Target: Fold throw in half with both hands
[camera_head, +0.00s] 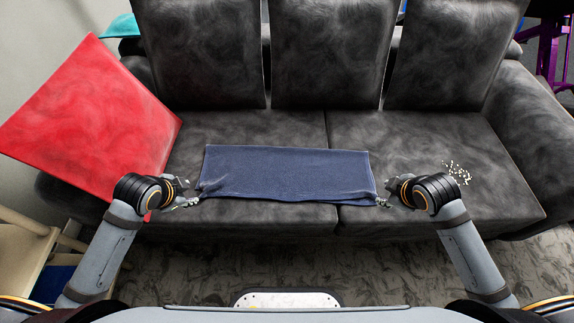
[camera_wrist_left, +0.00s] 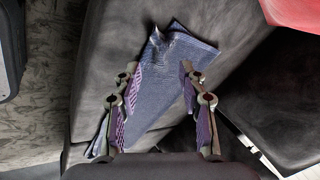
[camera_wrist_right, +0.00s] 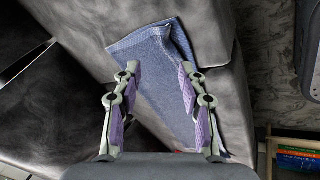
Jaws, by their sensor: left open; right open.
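The throw (camera_head: 285,172) is a dark blue cloth lying as a long, narrow rectangle across the seat cushions of the sofa. Its near edge looks layered, and its near left corner is rumpled. My left gripper (camera_head: 194,202) is at the near left corner, and its open fingers show on either side of the cloth in the left wrist view (camera_wrist_left: 160,85). My right gripper (camera_head: 384,202) is at the near right corner, with its open fingers around the cloth's end in the right wrist view (camera_wrist_right: 160,82). Whether the fingers touch the cloth I cannot tell.
The dark grey sofa (camera_head: 450,150) has several back cushions behind the throw. A red cushion (camera_head: 95,115) leans at the left. Small white bits (camera_head: 457,172) are scattered on the right seat. A light wooden piece of furniture (camera_head: 28,250) stands at the lower left.

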